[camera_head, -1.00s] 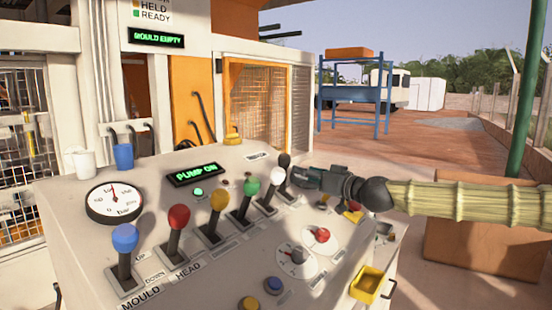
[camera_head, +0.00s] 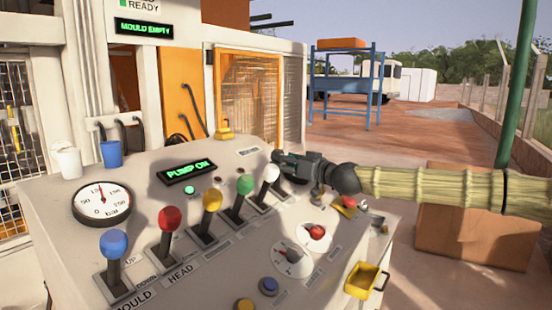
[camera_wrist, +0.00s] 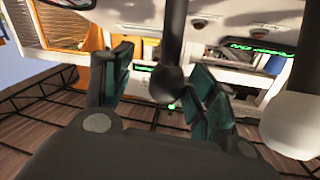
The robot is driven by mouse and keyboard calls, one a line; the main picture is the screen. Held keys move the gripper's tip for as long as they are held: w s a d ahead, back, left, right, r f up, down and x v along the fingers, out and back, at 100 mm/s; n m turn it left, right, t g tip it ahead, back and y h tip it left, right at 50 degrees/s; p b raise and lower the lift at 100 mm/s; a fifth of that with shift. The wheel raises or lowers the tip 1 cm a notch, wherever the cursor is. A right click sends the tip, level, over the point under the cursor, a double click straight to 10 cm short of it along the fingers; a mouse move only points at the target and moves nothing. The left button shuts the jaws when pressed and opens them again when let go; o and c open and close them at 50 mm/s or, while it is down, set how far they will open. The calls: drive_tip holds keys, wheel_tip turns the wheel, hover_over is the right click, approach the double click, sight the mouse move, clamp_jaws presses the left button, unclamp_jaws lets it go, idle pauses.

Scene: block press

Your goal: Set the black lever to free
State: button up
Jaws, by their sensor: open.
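The black lever (camera_wrist: 172,82) shows in the wrist view, its dark round knob on a thick stem coming from the top of the picture. My gripper (camera_wrist: 162,66) is open, with one teal-padded finger on each side of the knob. I cannot tell whether either finger touches it. In the head view my gripper (camera_head: 284,160) is at the far end of the lever row, beside the white lever (camera_head: 270,173), and hides most of the black lever. The black lever's setting cannot be read.
White, green (camera_head: 244,185), yellow (camera_head: 212,200), red (camera_head: 169,219) and blue (camera_head: 114,244) levers stand in a row on the console. The white knob (camera_wrist: 292,125) is close on the right in the wrist view.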

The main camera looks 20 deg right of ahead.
drive_tip(key=shift+w+a+r+p, duration=0.2)
drive_tip(key=shift+w+a+p, duration=0.05)
drive_tip(key=shift+w+a, duration=0.35)
drive_tip(key=shift+w+a+r+p, duration=0.15)
drive_tip(key=shift+w+a+p, duration=0.1)
drive_tip(key=shift+w+a, duration=0.3)
drive_tip(key=shift+w+d, duration=0.15)
drive_tip(key=shift+d, duration=0.1)
drive_tip(key=shift+s+d+r, duration=0.1)
drive_tip(key=shift+s+r, duration=0.15)
drive_tip(key=shift+s, duration=0.05)
drive_tip(key=shift+s+r, duration=0.3)
drive_tip(key=shift+s, duration=0.1)
drive_tip(key=shift+w+a+f, duration=0.25)
drive_tip(key=shift+w+f, duration=0.1)
drive_tip(key=shift+w, duration=0.15)
drive_tip(key=c, duration=0.7)
drive_tip(key=shift+s+d+r, duration=0.15)
drive_tip(key=shift+s+r, duration=0.05)
clamp_jaws()
drive_tip(key=shift+r, duration=0.1)
